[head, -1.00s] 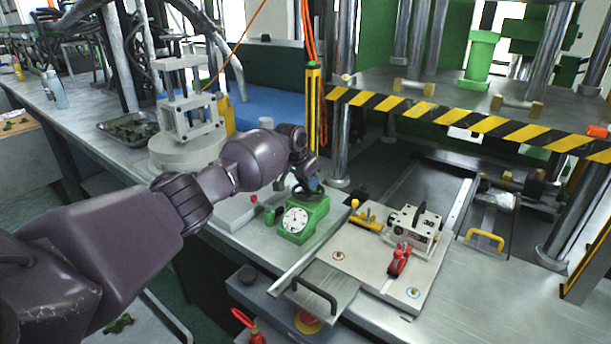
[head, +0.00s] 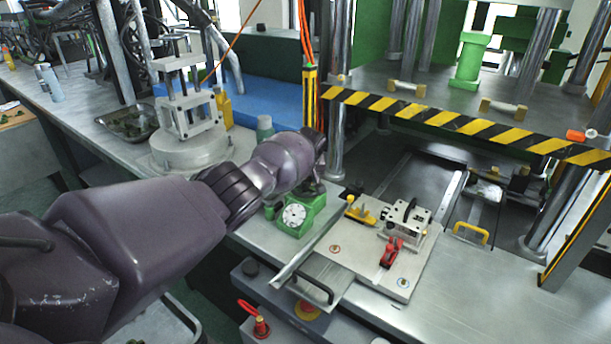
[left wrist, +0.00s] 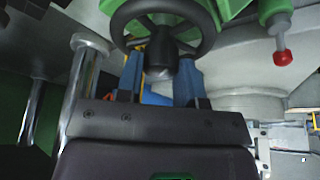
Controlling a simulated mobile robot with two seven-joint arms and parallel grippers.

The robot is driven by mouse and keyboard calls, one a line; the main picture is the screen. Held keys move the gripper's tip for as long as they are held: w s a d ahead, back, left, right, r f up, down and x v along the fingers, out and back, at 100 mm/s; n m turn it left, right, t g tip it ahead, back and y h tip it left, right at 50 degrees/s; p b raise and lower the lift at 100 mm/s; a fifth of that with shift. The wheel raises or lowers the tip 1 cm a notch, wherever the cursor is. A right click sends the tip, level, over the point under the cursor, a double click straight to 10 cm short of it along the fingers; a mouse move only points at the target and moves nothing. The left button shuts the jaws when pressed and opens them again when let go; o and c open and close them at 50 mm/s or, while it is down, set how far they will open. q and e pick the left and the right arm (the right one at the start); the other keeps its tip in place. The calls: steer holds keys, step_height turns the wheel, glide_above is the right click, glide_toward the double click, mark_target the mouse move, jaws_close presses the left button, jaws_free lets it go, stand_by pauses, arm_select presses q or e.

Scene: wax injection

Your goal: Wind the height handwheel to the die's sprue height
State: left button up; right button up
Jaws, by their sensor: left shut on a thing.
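The black height handwheel (left wrist: 118,22) shows at the top of the left wrist view, mounted on green parts. My left gripper (left wrist: 160,74) has its blue fingers shut on the dark grip knob (left wrist: 162,56) of this wheel. In the head view my left wrist hides the wheel and the fingertips. The green unit with a white dial (head: 294,215) stands just below my wrist; the dial reading is too small to tell. The metal die (head: 406,217) sits on a pale plate (head: 350,262) right of it. My right gripper is not in view.
A press with a yellow-black striped edge (head: 440,117) and steel columns stands at the right. A red clamp (head: 391,251) and yellow handle (head: 360,210) are on the plate. A round grey stand (head: 190,155) is behind my arm. A red-tipped lever (left wrist: 283,57) is beside the wheel.

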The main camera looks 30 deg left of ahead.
arm_select(q)
steer(key=shift+d+f+n+g+y+b, duration=0.1)
steer(key=shift+n+g+y+b, duration=0.25)
steer(key=shift+n, duration=0.65)
steer(key=n+g+b, duration=0.1)
steer(key=n+b, duration=0.1)
steer(key=n, duration=0.1)
steer(key=n+g+y+b, duration=0.1)
steer(key=n+b, duration=0.2)
steer(key=shift+w+f, duration=0.1)
steer(key=shift+f, duration=0.1)
steer(key=shift+n+g+b, duration=0.45)
steer(key=shift+n+b, duration=0.4)
steer(key=shift+n, duration=0.25)
steer(key=shift+r+n+b, duration=0.15)
steer(key=shift+n+b, duration=0.15)
steer(key=shift+n, duration=0.1)
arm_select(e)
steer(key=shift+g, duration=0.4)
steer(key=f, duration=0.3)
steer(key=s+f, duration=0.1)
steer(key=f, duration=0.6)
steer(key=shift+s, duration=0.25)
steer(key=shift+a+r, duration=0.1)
arm_select(q)
steer(key=shift+r, duration=0.1)
steer(key=shift+r+n, duration=0.1)
steer(key=shift+n, duration=0.2)
steer(key=o, duration=0.9)
